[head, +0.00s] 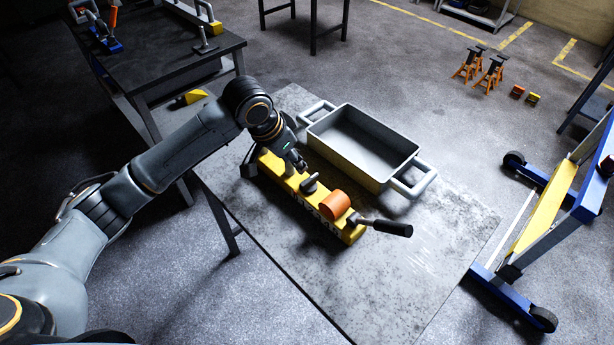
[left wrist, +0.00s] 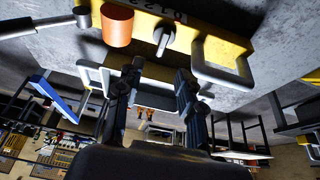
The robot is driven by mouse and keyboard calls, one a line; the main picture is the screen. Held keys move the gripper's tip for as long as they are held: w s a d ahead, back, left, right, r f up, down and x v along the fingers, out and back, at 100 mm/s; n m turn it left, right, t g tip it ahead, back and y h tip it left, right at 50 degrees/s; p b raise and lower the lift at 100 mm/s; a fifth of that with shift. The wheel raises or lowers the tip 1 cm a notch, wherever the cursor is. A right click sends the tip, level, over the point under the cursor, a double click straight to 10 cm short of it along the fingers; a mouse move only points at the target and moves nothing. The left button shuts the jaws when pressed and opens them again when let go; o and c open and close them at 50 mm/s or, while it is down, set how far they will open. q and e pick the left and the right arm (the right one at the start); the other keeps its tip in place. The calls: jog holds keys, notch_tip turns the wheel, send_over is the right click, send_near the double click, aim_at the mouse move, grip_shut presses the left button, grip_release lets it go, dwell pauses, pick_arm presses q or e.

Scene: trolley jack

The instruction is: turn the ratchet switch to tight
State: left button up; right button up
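A yellow bar-shaped device (head: 275,168) lies on the grey table and carries an orange cylinder (head: 335,205), a black-handled lever (head: 388,227) and a small dark switch-like knob (head: 310,183). In the left wrist view, the knob (left wrist: 164,38) shows as a grey lever beside the orange cylinder (left wrist: 117,25). Dark lettering is on the bar, too small to read; I cannot tell the switch's setting. My left gripper (head: 299,163) is above the bar, just behind and left of the knob. In the wrist view its two fingers (left wrist: 157,70) are apart, with nothing visible held between them. My right gripper is not in view.
A grey tray (head: 340,160) with two loop handles stands right behind the bar. A dark workbench (head: 170,60) is at the upper left. A blue-and-yellow wheeled frame (head: 548,205) stands at the right. The table's front right area is clear.

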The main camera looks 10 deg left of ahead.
aim_at(308, 180)
pick_arm(q)
jog(key=x, duration=0.4)
jog(key=p+x, duration=0.1)
jog(key=x, duration=0.8)
jog(key=shift+w+a+p, duration=0.2)
jog(key=shift+w+p, duration=0.1)
jog(key=shift+p, duration=0.05)
grip_shut()
